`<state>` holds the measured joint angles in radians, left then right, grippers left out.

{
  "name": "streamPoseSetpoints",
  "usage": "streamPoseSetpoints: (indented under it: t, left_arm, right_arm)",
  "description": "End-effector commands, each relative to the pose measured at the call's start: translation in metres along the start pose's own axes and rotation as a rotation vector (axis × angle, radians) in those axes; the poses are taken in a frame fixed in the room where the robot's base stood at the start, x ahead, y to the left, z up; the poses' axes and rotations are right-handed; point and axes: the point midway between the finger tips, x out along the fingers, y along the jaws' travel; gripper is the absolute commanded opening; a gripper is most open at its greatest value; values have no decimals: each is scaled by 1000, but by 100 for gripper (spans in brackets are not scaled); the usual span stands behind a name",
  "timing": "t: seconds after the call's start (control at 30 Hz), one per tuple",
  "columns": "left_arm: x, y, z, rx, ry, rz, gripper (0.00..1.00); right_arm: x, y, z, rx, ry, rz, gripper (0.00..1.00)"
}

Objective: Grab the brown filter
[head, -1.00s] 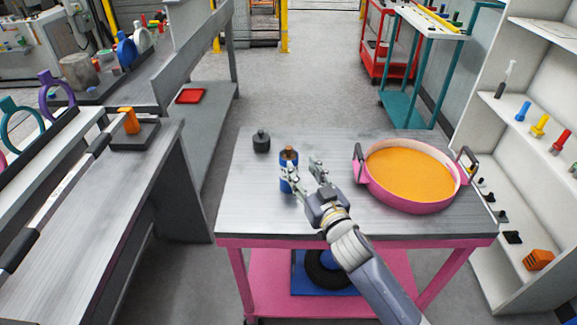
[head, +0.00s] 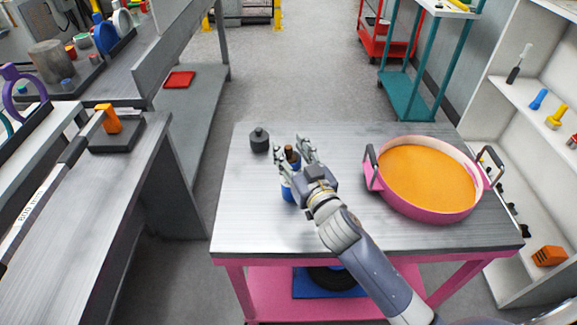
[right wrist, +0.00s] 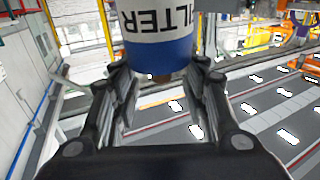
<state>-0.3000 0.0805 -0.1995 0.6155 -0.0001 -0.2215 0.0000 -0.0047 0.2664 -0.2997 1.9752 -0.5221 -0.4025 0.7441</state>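The brown filter (head: 291,157) stands upright on the pink cart's grey top, a blue cylinder with a brown top. Its lower body is partly hidden by my right gripper. In the right wrist view the filter (right wrist: 157,25) appears upside down, with a white band lettered FILTER, a blue band and a brown end. My right gripper (head: 292,147) is open, with its fingers on either side of the filter. I cannot tell whether they touch it. My left gripper is not in view.
A dark grey weight-like object (head: 259,140) stands left of the filter. A pink round pan (head: 432,213) with orange contents sits to the right on the cart top (head: 250,222). The cart's front left area is clear. White shelves (head: 478,120) stand at the right.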

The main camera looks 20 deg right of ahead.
Motion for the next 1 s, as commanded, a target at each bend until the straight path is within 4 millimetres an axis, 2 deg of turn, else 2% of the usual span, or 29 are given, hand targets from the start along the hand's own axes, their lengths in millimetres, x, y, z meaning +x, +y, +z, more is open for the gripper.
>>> streamPoseSetpoints:
  t: [0.03, 0.1, 0.27, 0.3, 0.4, 0.73, 0.87, 1.0]
  left_arm:
    - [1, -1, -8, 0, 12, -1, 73]
    - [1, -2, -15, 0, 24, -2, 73]
    - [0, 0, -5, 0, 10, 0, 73]
    - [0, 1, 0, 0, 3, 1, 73]
    - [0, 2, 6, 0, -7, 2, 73]
    - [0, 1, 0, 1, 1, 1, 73]
    - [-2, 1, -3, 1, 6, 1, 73]
    - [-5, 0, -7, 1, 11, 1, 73]
  right_arm:
    - [-1, 2, 11, -4, -23, 7, 40]
    - [-1, 2, 12, -4, -25, 7, 39]
    - [-1, 2, 10, -3, -22, 7, 3]
    - [-1, 2, 10, -3, -21, 6, 0]
    - [-1, 2, 10, -3, -20, 6, 0]
    - [-1, 2, 5, -2, -17, 6, 0]
    - [0, 2, -8, -3, -13, 6, 0]
    - [0, 2, -30, -4, -11, 4, 0]
